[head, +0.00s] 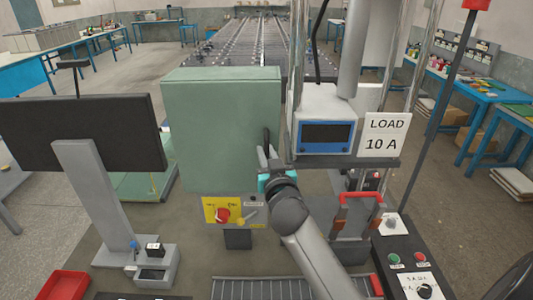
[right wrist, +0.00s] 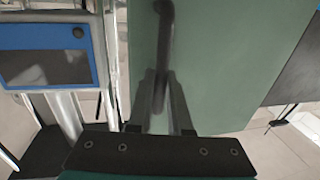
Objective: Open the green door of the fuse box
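The green fuse box (head: 215,120) stands in the middle of the head view, its door lying flat with no visible gap. The door's dark upright handle (head: 267,138) is near its right edge. In the right wrist view the green door (right wrist: 225,60) fills the middle, and the handle (right wrist: 164,25) runs down between the fingers. My right gripper (head: 266,160) is at the handle; in the wrist view its fingers (right wrist: 163,100) stand close on both sides of the handle's end and look shut on it. My left gripper is not in view.
A meter with a blue frame (head: 326,134) and a load sign (head: 384,134) stand close right of the box. A dark monitor (head: 80,133) is at the left. A yellow switch panel (head: 234,211) is below the box. A red bin (head: 62,286) is at the front left.

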